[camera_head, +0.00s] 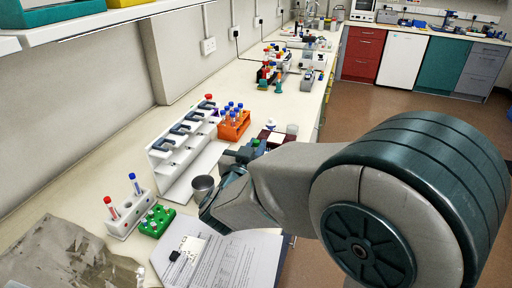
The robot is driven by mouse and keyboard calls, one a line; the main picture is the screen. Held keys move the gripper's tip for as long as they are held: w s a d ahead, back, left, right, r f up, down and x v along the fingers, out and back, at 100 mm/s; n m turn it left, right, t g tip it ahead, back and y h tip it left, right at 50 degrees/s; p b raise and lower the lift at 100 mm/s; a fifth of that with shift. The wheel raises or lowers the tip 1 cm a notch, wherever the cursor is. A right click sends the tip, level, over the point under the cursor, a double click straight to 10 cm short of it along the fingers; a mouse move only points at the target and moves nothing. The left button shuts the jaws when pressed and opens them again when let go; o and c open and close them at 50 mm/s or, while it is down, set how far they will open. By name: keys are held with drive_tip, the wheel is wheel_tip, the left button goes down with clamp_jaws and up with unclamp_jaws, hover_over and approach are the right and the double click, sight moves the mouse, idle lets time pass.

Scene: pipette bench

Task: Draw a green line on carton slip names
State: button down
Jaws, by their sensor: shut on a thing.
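My gripper (242,156) is over the bench's front part, seen from behind and partly hidden by my own wrist. It is shut on a green marker (255,142), of which only a small green end shows between the jaws. A dark red carton (265,134) with a white slip (276,138) on top stands just beyond the gripper. The names on the slip are too small to read. I cannot tell whether the marker touches the slip.
A white pipette stand (178,172), an orange tube rack (234,128) and a metal cup (203,188) stand left of the gripper. A white rack (124,222), a green rack (157,221) and a clipboard (235,262) are nearer. Bare bench lies along the wall.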

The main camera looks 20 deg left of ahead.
drive_tip(key=shift+r, duration=0.1)
drive_tip(key=shift+r+p, duration=2.05)
drive_tip(key=shift+r, duration=0.4)
